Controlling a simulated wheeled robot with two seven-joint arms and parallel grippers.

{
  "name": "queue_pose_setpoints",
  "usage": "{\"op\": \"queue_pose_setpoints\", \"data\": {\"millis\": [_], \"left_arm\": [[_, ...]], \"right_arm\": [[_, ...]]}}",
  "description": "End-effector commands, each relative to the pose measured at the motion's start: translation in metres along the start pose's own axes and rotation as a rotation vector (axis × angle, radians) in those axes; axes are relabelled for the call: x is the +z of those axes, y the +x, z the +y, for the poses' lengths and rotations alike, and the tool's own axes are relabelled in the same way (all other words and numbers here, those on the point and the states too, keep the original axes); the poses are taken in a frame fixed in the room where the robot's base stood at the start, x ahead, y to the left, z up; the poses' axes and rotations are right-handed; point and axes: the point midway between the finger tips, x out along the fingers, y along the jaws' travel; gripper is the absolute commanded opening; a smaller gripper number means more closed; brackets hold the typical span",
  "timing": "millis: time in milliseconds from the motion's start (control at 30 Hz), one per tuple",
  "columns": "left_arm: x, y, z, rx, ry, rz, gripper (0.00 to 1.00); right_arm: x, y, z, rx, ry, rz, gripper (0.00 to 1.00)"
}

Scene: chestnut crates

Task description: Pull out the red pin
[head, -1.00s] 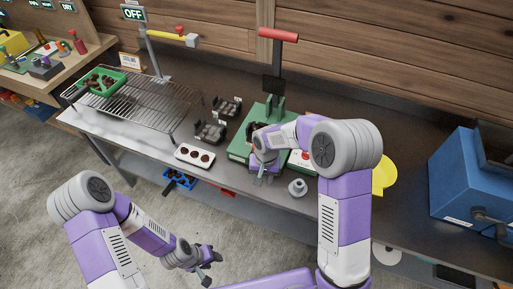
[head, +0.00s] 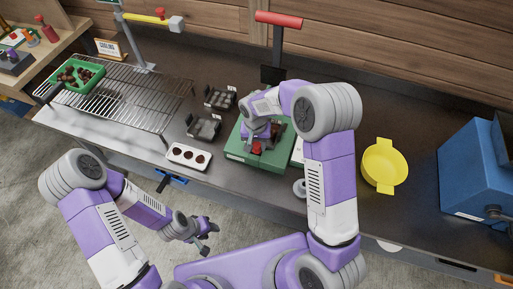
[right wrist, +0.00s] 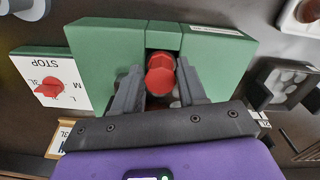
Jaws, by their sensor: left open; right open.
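The red pin (right wrist: 160,76) has a round red head and sits at the notch in the front of the green press base (right wrist: 105,45). In the head view the red pin (head: 256,149) shows just below my right gripper. My right gripper (right wrist: 160,90) is open, with one finger on each side of the pin; I cannot tell whether they touch it. In the head view my right gripper (head: 258,138) is over the green base (head: 272,163). My left gripper (head: 208,238) is open and empty, low in front of the bench.
The press has a tall post with a red handle (head: 279,19). A STOP dial panel (right wrist: 50,85) is beside the base. Two dark moulds (head: 203,128), a white tray (head: 188,156), a wire rack (head: 130,90), a yellow pan (head: 384,165) and a blue machine (head: 475,170) stand around.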

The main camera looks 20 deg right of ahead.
Motion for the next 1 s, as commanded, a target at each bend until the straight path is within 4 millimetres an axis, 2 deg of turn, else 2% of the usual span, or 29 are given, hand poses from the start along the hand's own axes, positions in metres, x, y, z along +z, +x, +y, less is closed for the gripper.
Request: {"op": "queue_pose_setpoints", "data": {"millis": [100, 367, 600, 867, 1000], "left_arm": [[0.000, 0.002, -0.001, 0.000, 0.000, 0.001, 0.43], [0.000, 0.001, 0.000, 0.000, 0.000, 0.001, 0.43], [0.000, 0.001, 0.000, 0.000, 0.000, 0.001, 0.43], [0.000, 0.001, 0.000, 0.000, 0.000, 0.001, 0.43], [0.000, -0.002, 0.001, 0.000, 0.000, 0.001, 0.43]], "right_arm": [[0.000, 0.012, 0.000, 0.000, 0.000, -0.001, 0.41], [0.000, 0.013, 0.000, -0.001, 0.000, 0.000, 0.40], [0.000, 0.013, 0.000, 0.000, 0.000, 0.000, 0.03], [-0.001, 0.010, 0.000, -0.001, 0.000, 0.002, 0.02], [-0.001, -0.008, 0.000, -0.003, 0.000, 0.005, 0.02]]}}
